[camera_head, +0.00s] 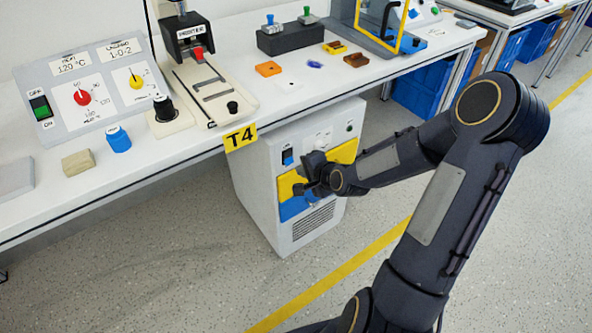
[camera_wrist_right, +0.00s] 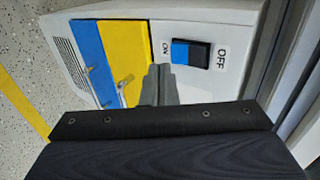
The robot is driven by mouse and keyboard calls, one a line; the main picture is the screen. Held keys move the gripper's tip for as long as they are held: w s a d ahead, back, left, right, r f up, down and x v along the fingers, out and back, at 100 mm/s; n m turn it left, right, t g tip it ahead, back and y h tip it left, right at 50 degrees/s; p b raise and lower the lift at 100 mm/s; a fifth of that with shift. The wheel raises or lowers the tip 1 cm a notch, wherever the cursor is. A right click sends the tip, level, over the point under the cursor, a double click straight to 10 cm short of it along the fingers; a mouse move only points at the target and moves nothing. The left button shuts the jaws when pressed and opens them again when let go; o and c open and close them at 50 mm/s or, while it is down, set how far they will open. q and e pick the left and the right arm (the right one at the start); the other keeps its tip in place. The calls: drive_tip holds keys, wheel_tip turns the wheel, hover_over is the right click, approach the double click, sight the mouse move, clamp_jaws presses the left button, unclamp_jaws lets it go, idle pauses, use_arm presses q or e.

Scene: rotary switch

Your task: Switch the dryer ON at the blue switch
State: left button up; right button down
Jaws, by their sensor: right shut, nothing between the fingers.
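The dryer is a white box (camera_head: 263,172) under the bench, with yellow and blue panels on its front. Its blue rocker switch (camera_head: 287,157) is at the upper left of the front; it also shows in the right wrist view (camera_wrist_right: 190,54). There the blue half lies toward the ON label and the dark half toward OFF; I cannot tell which half is pressed in. My right gripper (camera_head: 299,188) is shut and empty in front of the dryer. Contact cannot be told.
The white bench (camera_head: 150,178) with a yellow T4 label (camera_head: 241,136) overhangs the dryer. A control panel (camera_head: 93,86) and several small items stand on it. Blue crates (camera_head: 425,95) are under the bench at right. The floor in front is clear.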

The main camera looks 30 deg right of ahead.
sight(290, 159)
drive_tip(key=shift+w+a+f, duration=0.1)
drive_tip(key=shift+w+a, duration=0.05)
drive_tip(key=shift+w, duration=1.6)
drive_tip(key=shift+f+b, duration=0.3)
drive_tip(key=shift+b, duration=0.35)
drive_tip(key=shift+w+r+t, duration=0.1)
drive_tip(key=shift+w+t, duration=0.05)
drive_tip(key=shift+t, duration=0.15)
drive_tip(key=shift+r+p, duration=0.6)
drive_tip(key=shift+r, duration=0.4)
drive_tip(key=shift+f, duration=0.1)
